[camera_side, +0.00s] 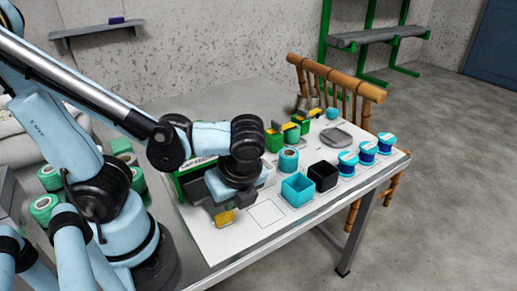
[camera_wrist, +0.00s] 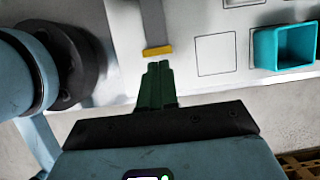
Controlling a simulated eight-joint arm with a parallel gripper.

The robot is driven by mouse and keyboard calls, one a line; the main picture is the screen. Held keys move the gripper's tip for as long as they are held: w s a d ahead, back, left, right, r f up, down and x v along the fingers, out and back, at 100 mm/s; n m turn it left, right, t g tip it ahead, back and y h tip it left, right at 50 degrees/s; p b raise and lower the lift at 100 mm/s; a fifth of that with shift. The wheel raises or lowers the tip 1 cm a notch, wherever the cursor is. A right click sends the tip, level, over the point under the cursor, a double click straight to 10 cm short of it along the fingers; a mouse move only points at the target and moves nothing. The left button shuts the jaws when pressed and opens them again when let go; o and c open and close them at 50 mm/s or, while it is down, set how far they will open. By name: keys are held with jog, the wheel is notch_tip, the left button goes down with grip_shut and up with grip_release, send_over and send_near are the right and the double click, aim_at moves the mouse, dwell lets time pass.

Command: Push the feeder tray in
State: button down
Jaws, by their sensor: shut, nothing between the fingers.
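The feeder tray is a grey strip with a yellow front edge; it shows at the top of the wrist view (camera_wrist: 153,22). In the side view its yellow end (camera_side: 224,217) shows below my wrist. My gripper (camera_wrist: 158,64) has its green fingers shut together and empty. The fingertips point at the yellow edge and sit very close to it; I cannot tell whether they touch. In the side view my wrist and hand cover most of the tray, and the fingers are hard to make out.
An outlined square (camera_wrist: 216,54) on the white board is empty. A teal open box (camera_side: 297,190) and a black box (camera_side: 323,175) stand right of it. Blue spools (camera_side: 347,163) line the right edge. Green and yellow blocks (camera_side: 274,140) stand behind my wrist.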

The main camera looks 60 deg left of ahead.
jog(key=v, duration=0.5)
send_near(227, 224)
jog(key=d+f, duration=0.1)
jog(key=f, duration=0.1)
jog(key=d+f, duration=0.1)
jog(key=shift+d+f, duration=0.4)
jog(key=shift+a+f, duration=0.15)
jog(key=shift+a, duration=1.95)
jog(key=shift+a, duration=2.9)
